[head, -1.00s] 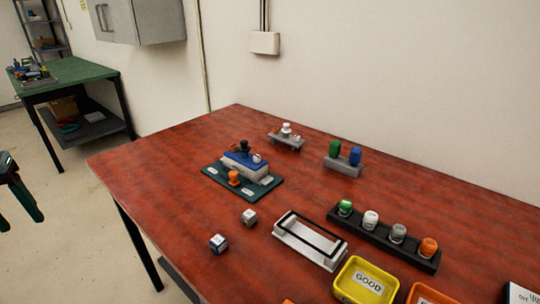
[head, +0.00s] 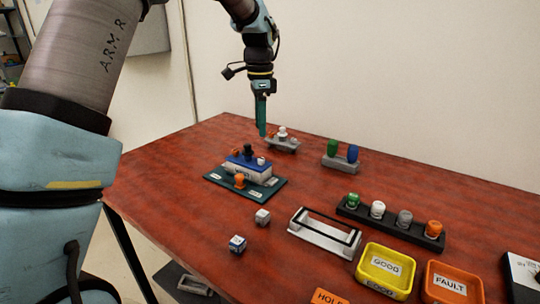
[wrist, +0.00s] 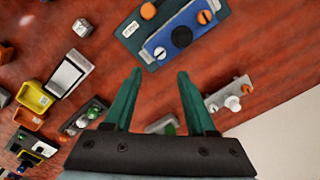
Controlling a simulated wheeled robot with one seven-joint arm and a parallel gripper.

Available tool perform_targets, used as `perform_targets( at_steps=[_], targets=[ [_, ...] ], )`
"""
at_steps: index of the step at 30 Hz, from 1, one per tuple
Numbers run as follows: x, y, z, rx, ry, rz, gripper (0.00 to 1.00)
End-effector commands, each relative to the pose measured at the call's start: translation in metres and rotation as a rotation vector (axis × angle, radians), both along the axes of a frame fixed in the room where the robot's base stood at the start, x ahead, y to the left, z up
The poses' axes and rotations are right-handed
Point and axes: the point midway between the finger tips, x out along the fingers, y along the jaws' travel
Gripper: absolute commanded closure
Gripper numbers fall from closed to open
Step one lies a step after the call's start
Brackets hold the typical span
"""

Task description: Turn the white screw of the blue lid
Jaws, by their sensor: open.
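The blue lid (head: 245,160) tops a pale box on a dark green board (head: 222,180) on the red table. A black knob (head: 248,150) stands on the lid, and a small white screw (head: 261,160) is at its right end. In the wrist view, the blue lid (wrist: 169,36) lies beyond my fingertips, with its black knob (wrist: 182,37) and a round slotted piece at each end. My gripper (head: 262,132) points down above and behind the lid. Its fingers (wrist: 158,71) are open and empty.
A grey stand with white knob (head: 283,132) is close behind my gripper. A stand with green and blue knobs (head: 342,151) is to its right. A white frame (head: 322,232), a black rack (head: 390,221), yellow tray (head: 387,268) and orange tray (head: 453,282) stand nearer.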

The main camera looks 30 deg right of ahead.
Motion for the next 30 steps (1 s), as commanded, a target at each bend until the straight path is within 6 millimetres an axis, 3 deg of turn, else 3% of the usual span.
perform_targets(
  at_steps=[15,21,29,30],
  targets=[
    [0.0,0.002,-0.085,0.002,0.001,0.005,0.44],
    [0.0,0.002,-0.097,0.0,0.0,0.005,0.44],
    [0.0,0.001,-0.098,0.0,-0.001,0.005,0.44],
    [0.0,0.001,-0.098,0.0,-0.001,0.005,0.48]
  ],
)
